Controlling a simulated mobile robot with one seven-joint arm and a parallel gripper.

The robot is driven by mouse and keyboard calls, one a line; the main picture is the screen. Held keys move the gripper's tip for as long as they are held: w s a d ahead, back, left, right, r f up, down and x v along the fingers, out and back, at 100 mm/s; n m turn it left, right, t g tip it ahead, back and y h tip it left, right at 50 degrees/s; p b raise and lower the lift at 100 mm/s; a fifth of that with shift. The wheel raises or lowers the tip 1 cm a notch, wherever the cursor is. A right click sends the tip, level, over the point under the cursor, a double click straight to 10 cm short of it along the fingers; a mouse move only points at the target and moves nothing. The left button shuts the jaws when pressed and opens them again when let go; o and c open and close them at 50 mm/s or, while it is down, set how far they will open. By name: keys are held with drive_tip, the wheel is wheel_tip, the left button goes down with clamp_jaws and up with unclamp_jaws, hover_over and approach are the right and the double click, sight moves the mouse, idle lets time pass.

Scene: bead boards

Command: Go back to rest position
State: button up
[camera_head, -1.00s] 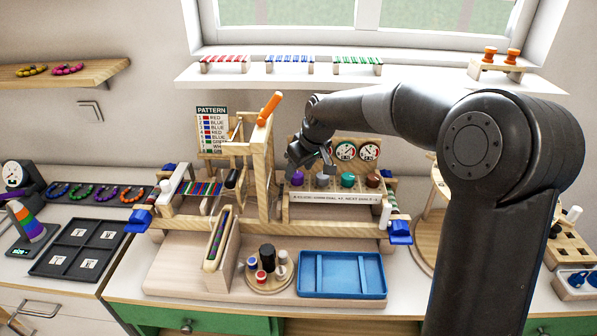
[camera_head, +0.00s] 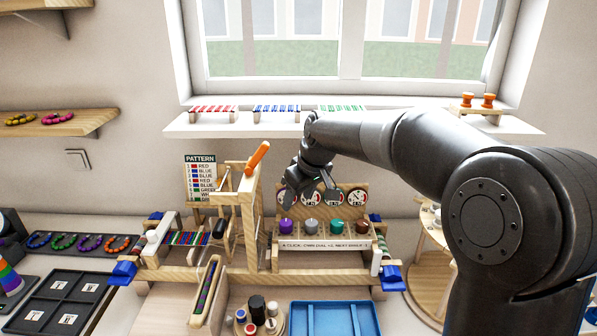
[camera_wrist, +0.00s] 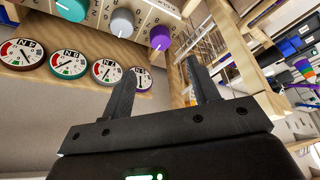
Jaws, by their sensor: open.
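My gripper (camera_head: 312,193) is in front of the dials on the wooden bead loom, above the row of knobs, in the head view. In the wrist view its two fingers (camera_wrist: 165,85) are apart with nothing between them. A purple knob (camera_head: 285,226), a grey knob (camera_head: 311,227), a teal knob (camera_head: 337,228) and a brown knob (camera_head: 362,228) stand in a row below it. In the wrist view the purple knob (camera_wrist: 160,38) and the grey knob (camera_wrist: 121,22) lie beyond the fingers, apart from them. My forearm hides part of the wall behind.
The loom's wooden frame (camera_head: 247,215) with an orange handle (camera_head: 257,158) rises left of my gripper. A pattern card (camera_head: 201,178) stands behind it. A blue tray (camera_head: 335,318) lies in front. A window shelf (camera_head: 350,122) is above, and a wooden round stand (camera_head: 430,275) is at right.

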drive_tip(key=s+d+m+h, duration=0.1)
drive_tip(key=s+d+m, duration=0.2)
drive_tip(key=s, duration=0.7)
drive_tip(key=s+d+m+t+h, duration=0.1)
drive_tip(key=s+d+m, duration=0.2)
drive_tip(key=s+d, duration=0.4)
drive_tip(key=s+d+f+m+t+h, duration=0.1)
drive_tip(key=s+d, duration=0.4)
drive_tip(key=s, duration=1)
drive_tip(key=shift+d+m, duration=0.2)
drive_tip(key=shift+m, duration=0.7)
idle(2.1)
drive_tip(key=w+r+g, duration=0.1)
drive_tip(key=w+r, duration=0.4)
drive_tip(key=w, duration=0.3)
drive_tip(key=g, duration=0.4)
hover_over(337, 222)
wheel_tip(337, 222, down, 4)
wheel_tip(337, 222, down, 10)
drive_tip(key=shift+s+f, duration=0.1)
drive_tip(key=shift+f, duration=0.15)
